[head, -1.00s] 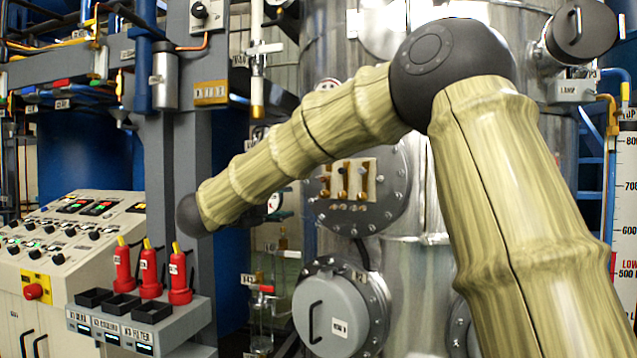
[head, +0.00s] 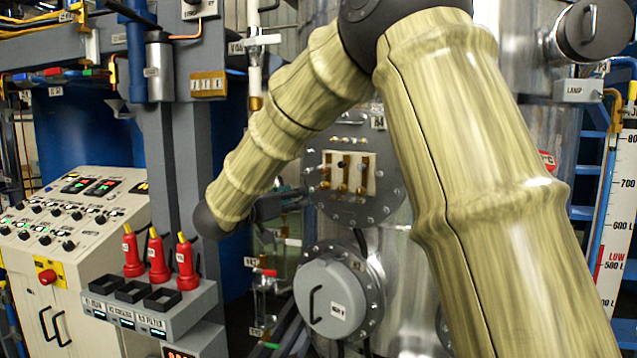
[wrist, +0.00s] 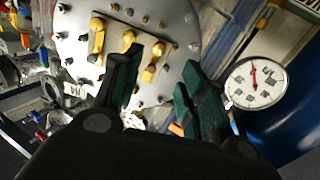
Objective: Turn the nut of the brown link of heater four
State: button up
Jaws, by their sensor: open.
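A round grey bolted flange (head: 352,205) on the steel vessel carries a pale block with several brass links (head: 341,172). The flange also shows in the wrist view (wrist: 185,25), with three brass links in a row: left (wrist: 97,40), middle (wrist: 129,40) and right (wrist: 154,62). I cannot tell from their colour which link is the brown one. My gripper (head: 283,201) is at the flange's left side in the head view. In the wrist view my gripper (wrist: 165,75) is open and empty. Its left finger overlaps the area below the middle link; its right finger is clear of the links.
A dial gauge (wrist: 255,82) stands close to the right finger. Below the flange is a round grey heater cover (head: 330,298) with a handle. At left are a control console (head: 60,225) and red bottles (head: 157,258) on a shelf. My arm hides part of the vessel.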

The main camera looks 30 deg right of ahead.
aim_at(323, 188)
jog(key=p+x, duration=0.3)
jog(key=x, duration=0.7)
jog(key=shift+d+p, duration=0.3)
jog(key=shift+d, duration=0.15)
jog(key=shift+c, duration=0.2)
jog(key=shift+f, duration=0.1)
grip_shut()
